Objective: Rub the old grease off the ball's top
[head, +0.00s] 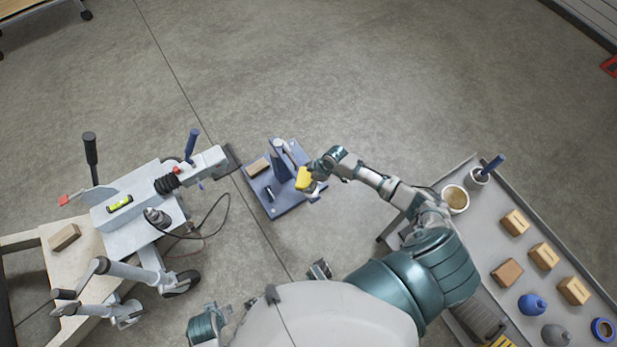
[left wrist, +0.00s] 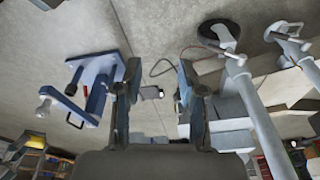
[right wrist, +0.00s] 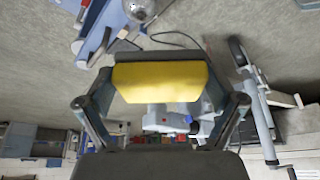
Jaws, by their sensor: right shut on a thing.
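My right gripper (head: 314,176) is shut on a yellow pad (head: 303,180), which spans its fingers in the right wrist view (right wrist: 160,82). It holds the pad over the right side of a blue stand (head: 290,205). A grey, shiny ball (right wrist: 141,9) with dark marks shows beyond the pad at the top of the right wrist view, partly cut off. A gap appears between pad and ball there; contact is not visible. The ball also shows as a pale knob in the left wrist view (left wrist: 44,106). My left gripper (left wrist: 158,100) is open and empty.
A pale trailer frame with a coupling (head: 207,163) stands left of the stand. A loose cable (head: 215,220) hangs between them. A grey bench (head: 485,240) at right carries a tin (head: 456,198), blocks and bottles.

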